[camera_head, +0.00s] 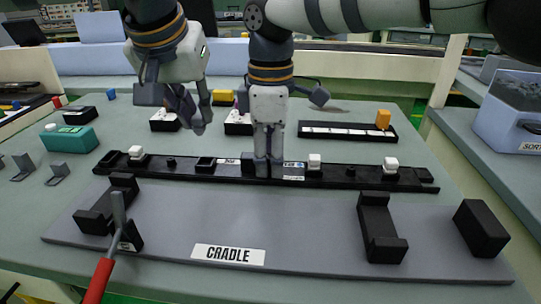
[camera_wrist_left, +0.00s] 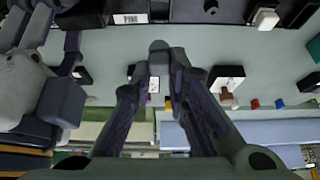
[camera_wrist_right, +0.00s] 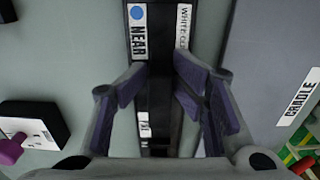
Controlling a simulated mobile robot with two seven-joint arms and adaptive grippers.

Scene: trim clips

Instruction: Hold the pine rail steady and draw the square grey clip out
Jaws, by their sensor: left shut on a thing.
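The pine rail (camera_head: 340,176) is a long dark strip lying across the table behind the cradle board, carrying white and dark clips. Its PINE label shows in the left wrist view (camera_wrist_left: 130,18). My right gripper (camera_head: 268,172) is down at the rail's middle. In the right wrist view its fingers (camera_wrist_right: 160,75) lie on both sides of the rail, close against it, beside the NEAR label. My left gripper (camera_head: 198,118) is raised behind and left of it. In the left wrist view its fingertips (camera_wrist_left: 160,65) are shut on the square grey clip (camera_wrist_left: 159,46), clear of the rail.
The grey cradle board (camera_head: 310,225) with black supports fills the front. A red-handled tool (camera_head: 99,280) stands at front left. A teal box (camera_head: 69,139) is at left.

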